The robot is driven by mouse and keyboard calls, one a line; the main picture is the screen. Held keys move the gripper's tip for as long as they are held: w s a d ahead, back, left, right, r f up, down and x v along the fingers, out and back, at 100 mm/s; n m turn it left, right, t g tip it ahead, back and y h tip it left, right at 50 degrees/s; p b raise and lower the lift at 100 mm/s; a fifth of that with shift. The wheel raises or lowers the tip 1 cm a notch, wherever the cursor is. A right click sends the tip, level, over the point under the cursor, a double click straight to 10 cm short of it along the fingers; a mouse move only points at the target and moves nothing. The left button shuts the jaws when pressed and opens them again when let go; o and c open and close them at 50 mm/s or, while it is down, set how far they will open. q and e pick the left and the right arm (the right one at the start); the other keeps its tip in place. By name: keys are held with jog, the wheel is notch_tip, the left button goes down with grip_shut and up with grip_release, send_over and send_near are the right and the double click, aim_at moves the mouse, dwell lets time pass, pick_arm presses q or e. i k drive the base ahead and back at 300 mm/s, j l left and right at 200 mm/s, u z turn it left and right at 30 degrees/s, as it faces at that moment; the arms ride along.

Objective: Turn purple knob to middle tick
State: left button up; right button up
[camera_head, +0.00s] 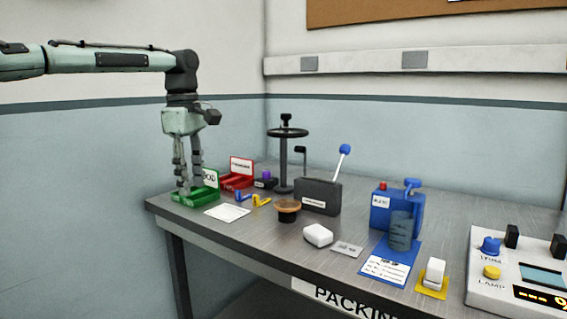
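The purple knob (267,174) sits on a small dark box (264,183) with a pale label, toward the back of the table beside the red tray. It is small in the head view, and its tick marks and pointing direction cannot be made out. My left gripper (190,191) points down over the green tray (208,195) at the table's left end, to the left of the knob and apart from it. Its two fingers are spread, with nothing visible between them. My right gripper is not in view.
A red tray (236,182) stands left of the knob box, and a dark handwheel stand (283,165) rises just right of it. A dark lever box (318,196) stands further right. Blue and yellow (262,201) small parts lie in front. A blue device (383,207) and white console (481,280) stand at right.

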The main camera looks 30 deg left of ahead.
aim_at(266, 175)
jog(key=i+j+z, duration=0.15)
jog(key=j, duration=0.2)
jog(key=i+j+z, duration=0.2)
jog(key=j, duration=0.2)
jog(key=j+z, duration=0.15)
jog(key=j, duration=0.2)
jog(key=j+z, duration=0.25)
jog(key=j, duration=0.2)
jog(key=k+j+z, duration=0.1)
jog(key=j+z, duration=0.15)
jog(key=j, duration=0.15)
jog(key=k+j+z, duration=0.2)
jog(key=j, duration=0.25)
jog(key=i, duration=0.1)
